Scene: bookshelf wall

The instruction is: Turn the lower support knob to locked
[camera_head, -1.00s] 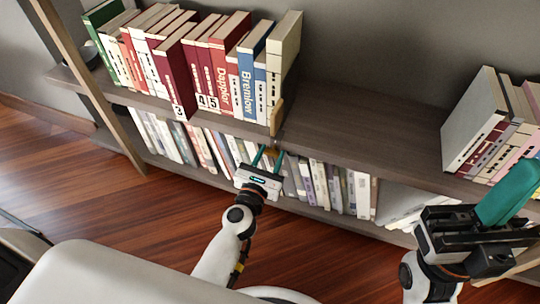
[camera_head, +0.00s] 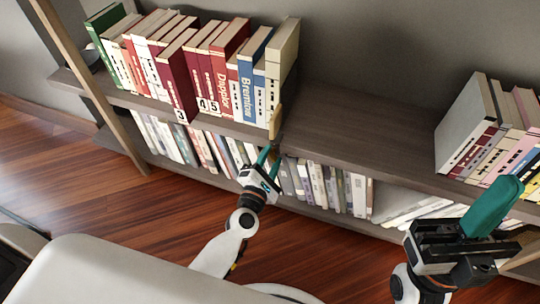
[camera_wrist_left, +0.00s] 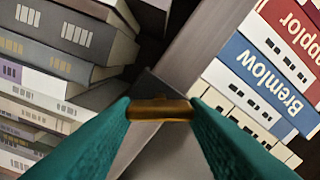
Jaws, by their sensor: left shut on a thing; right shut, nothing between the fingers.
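The knob is a small brown-gold bar (camera_wrist_left: 160,108) at the front of a dark mount below the shelf edge. In the left wrist view it lies level in the picture between my two teal fingertips, which touch its ends. My left gripper (camera_head: 268,157) is shut on it and reaches under the upper shelf's front edge. The knob is hidden or too small to make out in the head view. I see no lock marking. My right gripper (camera_head: 496,205) is shut and empty at the lower right, away from the knob.
The upper shelf (camera_head: 365,140) carries a row of books (camera_head: 190,65) at left and another group (camera_head: 495,125) at right, with bare board between. A tan upright piece (camera_head: 276,121) stands at the left row's end. Lower-shelf books (camera_head: 325,185) flank my left gripper closely.

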